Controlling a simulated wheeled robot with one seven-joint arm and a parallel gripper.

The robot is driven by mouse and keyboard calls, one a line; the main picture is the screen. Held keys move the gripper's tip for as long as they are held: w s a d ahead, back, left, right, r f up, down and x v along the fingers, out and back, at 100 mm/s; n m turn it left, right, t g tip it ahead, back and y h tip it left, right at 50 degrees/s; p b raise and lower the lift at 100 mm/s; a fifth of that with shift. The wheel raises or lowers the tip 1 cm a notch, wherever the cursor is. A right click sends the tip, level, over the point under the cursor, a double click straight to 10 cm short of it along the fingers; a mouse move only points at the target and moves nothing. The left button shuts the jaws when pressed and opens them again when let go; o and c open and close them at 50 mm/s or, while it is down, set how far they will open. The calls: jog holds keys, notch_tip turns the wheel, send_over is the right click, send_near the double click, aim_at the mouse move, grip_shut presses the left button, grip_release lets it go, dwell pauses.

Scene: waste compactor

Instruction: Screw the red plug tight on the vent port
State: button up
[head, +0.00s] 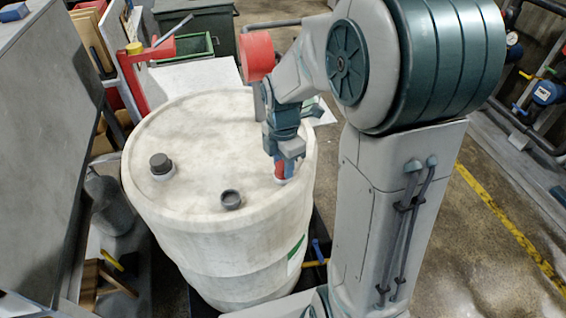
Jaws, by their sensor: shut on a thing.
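A large off-white drum (215,140) stands upright in front of me. The red plug (280,169) shows at the right side of the drum's top, partly hidden by my gripper (283,162). My gripper points down and is shut on the plug. The plug is at a pale port ring (289,180), which I take to be the vent port. I cannot tell how far the plug is seated in it.
A dark grey cap (161,164) and a short, open-looking grey port (231,199) stand up from the drum top. A red bracket (135,75) rises behind the drum. A grey panel (45,140) stands at left. Floor is open at right.

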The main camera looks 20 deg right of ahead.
jog(key=m, duration=0.3)
jog(key=shift+m, duration=0.3)
jog(key=shift+m, duration=0.4)
jog(key=m+b, duration=0.1)
jog(key=m, duration=0.3)
jog(key=o, duration=1.1)
jog(key=shift+o, duration=0.2)
jog(key=shift+c, duration=0.3)
